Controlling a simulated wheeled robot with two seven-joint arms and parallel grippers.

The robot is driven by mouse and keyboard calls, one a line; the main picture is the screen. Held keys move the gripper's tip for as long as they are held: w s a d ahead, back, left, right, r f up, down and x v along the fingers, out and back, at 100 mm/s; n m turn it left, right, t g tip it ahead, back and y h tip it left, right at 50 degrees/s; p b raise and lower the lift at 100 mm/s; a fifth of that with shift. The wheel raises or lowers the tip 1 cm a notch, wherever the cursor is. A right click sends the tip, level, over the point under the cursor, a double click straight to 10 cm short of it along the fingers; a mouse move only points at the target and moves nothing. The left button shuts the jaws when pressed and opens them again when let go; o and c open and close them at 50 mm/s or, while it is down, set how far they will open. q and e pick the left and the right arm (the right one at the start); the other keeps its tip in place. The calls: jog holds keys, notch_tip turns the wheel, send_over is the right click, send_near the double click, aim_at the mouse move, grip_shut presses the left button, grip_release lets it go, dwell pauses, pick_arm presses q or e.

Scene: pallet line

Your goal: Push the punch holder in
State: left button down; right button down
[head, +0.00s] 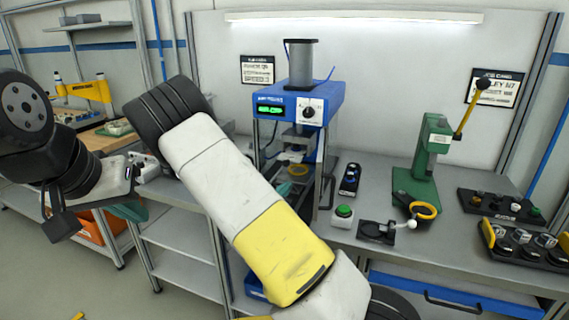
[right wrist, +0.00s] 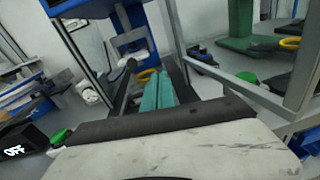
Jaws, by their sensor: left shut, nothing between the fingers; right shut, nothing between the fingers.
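The blue press (head: 300,104) stands on the bench in the head view. A grey block, seemingly the punch holder (head: 297,140), sits in the press opening under the blue head. It also shows in the right wrist view (right wrist: 131,40). A yellow ring (right wrist: 146,75) lies below it, just beyond the tips of my right gripper (right wrist: 153,88). The teal fingers are shut, empty and point into the press; contact cannot be told. My own right arm hides much of that gripper in the head view. My left gripper (head: 130,211) is shut and empty at the left, away from the press.
A green hand press (head: 428,165) with a yellow-ringed part stands to the right. A green button (head: 343,211), a black device (head: 350,179) and trays of small parts (head: 500,205) are on the bench. The press's upright frame posts stand close around my right gripper.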

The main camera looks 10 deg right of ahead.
jog(key=w+a+n+t+y, duration=0.1)
jog(key=w+n, duration=0.1)
send_near(298, 160)
jog(key=x, duration=0.6)
jog(key=shift+s+f, duration=0.1)
jog(key=shift+f, duration=0.25)
jog(key=x, duration=0.4)
jog(key=shift+d+r, duration=0.15)
jog(key=shift+r, duration=0.1)
jog(key=shift+r, duration=0.1)
